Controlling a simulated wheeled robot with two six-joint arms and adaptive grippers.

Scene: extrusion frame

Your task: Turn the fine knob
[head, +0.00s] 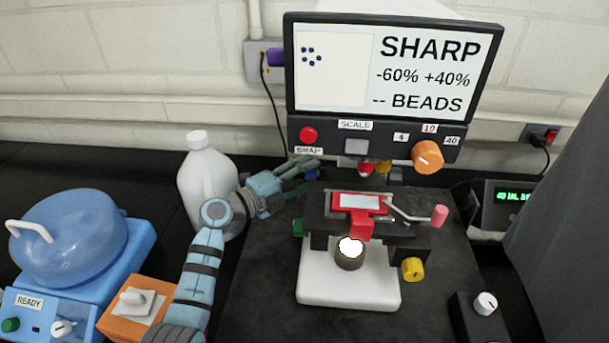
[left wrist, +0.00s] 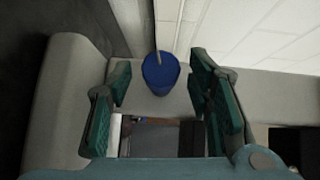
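A microscope-like device (head: 348,287) stands under a screen reading "SHARP", "-60% +40%" and "-- BEADS". A small blue knob (head: 311,174) shows at its left side, partly hidden by my left gripper (head: 304,170). In the left wrist view the blue knob (left wrist: 160,72) lies ahead, between the spread fingertips of my left gripper (left wrist: 158,88). The gripper is open, with gaps on both sides of the knob. A yellow knob (head: 413,269) and a green knob (head: 298,228) are lower on the device. No label names the fine knob. My right gripper is out of view.
A white jug (head: 207,178) stands close behind my left arm. The screen (head: 340,80) and an orange dial (head: 427,157) are above the device. A blue domed machine (head: 75,235) and an orange box (head: 138,308) are at the left. A white-topped knob box (head: 483,312) is right.

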